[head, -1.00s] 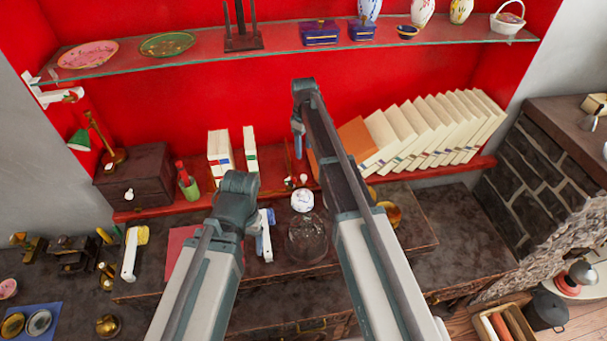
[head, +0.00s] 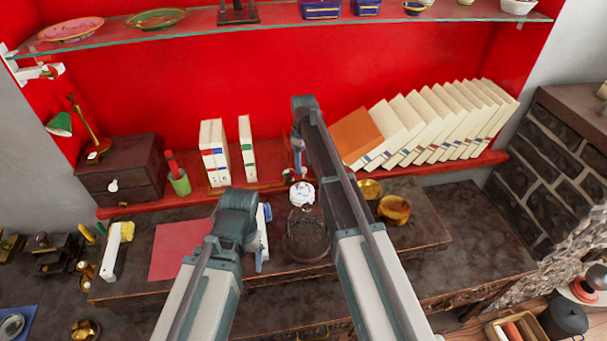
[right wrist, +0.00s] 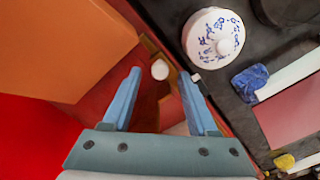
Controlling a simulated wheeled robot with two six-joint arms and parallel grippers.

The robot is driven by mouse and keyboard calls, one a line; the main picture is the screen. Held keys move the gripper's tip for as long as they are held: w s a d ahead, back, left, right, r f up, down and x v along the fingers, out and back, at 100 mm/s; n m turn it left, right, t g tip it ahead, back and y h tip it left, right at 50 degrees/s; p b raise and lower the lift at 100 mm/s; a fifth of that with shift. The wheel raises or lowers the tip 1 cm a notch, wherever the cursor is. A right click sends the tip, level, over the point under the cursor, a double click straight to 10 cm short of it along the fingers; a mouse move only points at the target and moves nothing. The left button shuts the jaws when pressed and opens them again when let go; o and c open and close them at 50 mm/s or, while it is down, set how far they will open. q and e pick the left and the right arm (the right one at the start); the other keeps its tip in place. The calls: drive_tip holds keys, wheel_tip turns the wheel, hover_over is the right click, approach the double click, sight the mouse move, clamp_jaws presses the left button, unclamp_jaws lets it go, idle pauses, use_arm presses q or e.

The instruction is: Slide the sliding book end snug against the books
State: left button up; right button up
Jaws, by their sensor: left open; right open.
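Pale books (head: 440,125) lean to the left in a row on the red shelf, with an orange book (head: 356,135) at their left end. Two upright groups of white books (head: 215,152) stand further left. My right gripper (head: 298,160) is open just in front of the shelf, left of the orange book. In the right wrist view, a white knob (right wrist: 160,70) on a brown wooden piece shows between its open fingertips; this may be the sliding book end, but most of it is hidden. My left gripper (head: 262,240) is open and low over the dark table.
A white, blue-patterned lid (head: 302,193) sits above a dark glass vessel (head: 307,235) beside my right arm. Brass bowls (head: 394,210) stand right of it. A green cup (head: 180,182) and a dark drawer box (head: 122,170) stand left. A glass shelf (head: 300,28) runs above.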

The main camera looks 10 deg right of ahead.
drive_tip(key=shift+f+b, duration=0.4)
drive_tip(key=shift+f, duration=0.45)
clamp_jaws()
idle(0.8)
